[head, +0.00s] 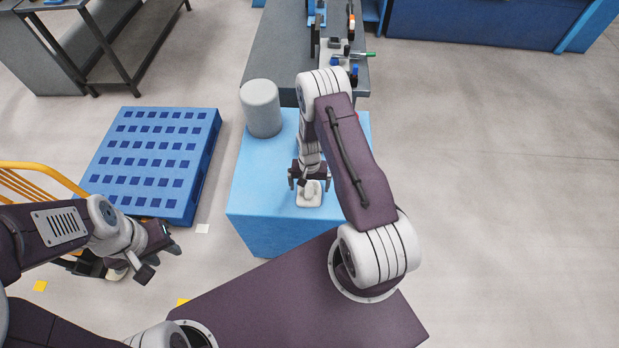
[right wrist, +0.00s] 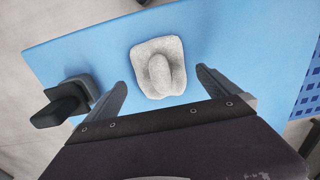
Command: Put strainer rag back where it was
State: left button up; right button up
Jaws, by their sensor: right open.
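The strainer rag is a small pale grey crumpled piece (head: 309,194) on the near part of the blue table (head: 262,215). In the right wrist view the rag (right wrist: 159,67) lies on the blue top with a raised fold along its middle. My right gripper (head: 309,180) is over the table just behind the rag; its open fingers (right wrist: 160,88) stand to either side of it, and nothing is visibly gripped. My left gripper (head: 162,258) hangs over the floor at the left, away from the table, with its fingers apart and nothing seen between them.
A grey cylinder (head: 261,108) stands on the blue table's far left. A dark workbench (head: 268,52) with tools adjoins behind. A blue perforated pallet (head: 150,160) and a yellow rail (head: 40,172) are at the left. The floor at the right is clear.

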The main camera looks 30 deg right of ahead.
notch_tip(320, 180, up, 10)
notch_tip(320, 180, up, 8)
jog(key=n, duration=0.2)
send_over(310, 188)
jog(key=s+a, duration=0.3)
jog(key=a, duration=0.1)
jog(key=s+a+r+n+t, duration=0.1)
jog(key=s+a+r+n, duration=0.2)
jog(key=s+r, duration=0.3)
jog(key=s+n, duration=0.1)
jog(key=s, duration=0.2)
jog(key=shift+s+a+r+b, duration=0.2)
jog(key=shift+a+r+b, duration=0.05)
jog(key=shift+a+b, duration=0.1)
